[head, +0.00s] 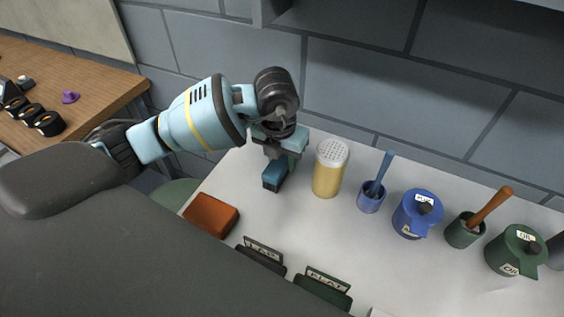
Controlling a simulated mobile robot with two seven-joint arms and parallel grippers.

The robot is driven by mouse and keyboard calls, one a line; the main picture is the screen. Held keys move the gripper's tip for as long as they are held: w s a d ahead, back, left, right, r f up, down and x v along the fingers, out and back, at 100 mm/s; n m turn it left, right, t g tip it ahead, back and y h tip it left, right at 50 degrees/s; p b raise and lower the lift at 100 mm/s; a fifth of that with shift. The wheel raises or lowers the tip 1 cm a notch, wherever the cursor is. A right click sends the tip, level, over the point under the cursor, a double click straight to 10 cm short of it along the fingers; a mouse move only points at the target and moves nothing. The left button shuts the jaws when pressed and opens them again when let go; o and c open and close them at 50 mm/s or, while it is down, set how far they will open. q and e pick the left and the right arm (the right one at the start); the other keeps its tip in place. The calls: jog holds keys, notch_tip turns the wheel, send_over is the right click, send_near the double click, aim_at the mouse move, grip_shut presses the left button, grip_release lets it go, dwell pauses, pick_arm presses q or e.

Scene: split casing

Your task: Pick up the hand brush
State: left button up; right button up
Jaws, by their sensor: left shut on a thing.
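My left gripper (279,158) is over the left part of the pale counter, left of the yellow shaker, pointing down. It is shut on a dark teal block-like thing (273,177). This may be the hand brush, but no bristles show and the gripper hides part of it. I cannot tell whether the thing touches the counter. No other thing in view is clearly a hand brush. My right gripper is not in view.
The pale counter (310,232) holds a yellow shaker (327,172), a blue cup (370,198), a blue lidded pot (414,215), a green mortar (462,232), a green lidded pot (512,254) and a red-brown block (211,214). Two labelled dark holders (262,255) stand in front. A wall rises behind.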

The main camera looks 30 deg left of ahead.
aim_at(282, 157)
pick_arm(q)
notch_tip(282, 157, up, 10)
jog(key=shift+r, duration=0.1)
dwell(0.4)
jog(key=o, duration=0.5)
jog(key=c, duration=0.3)
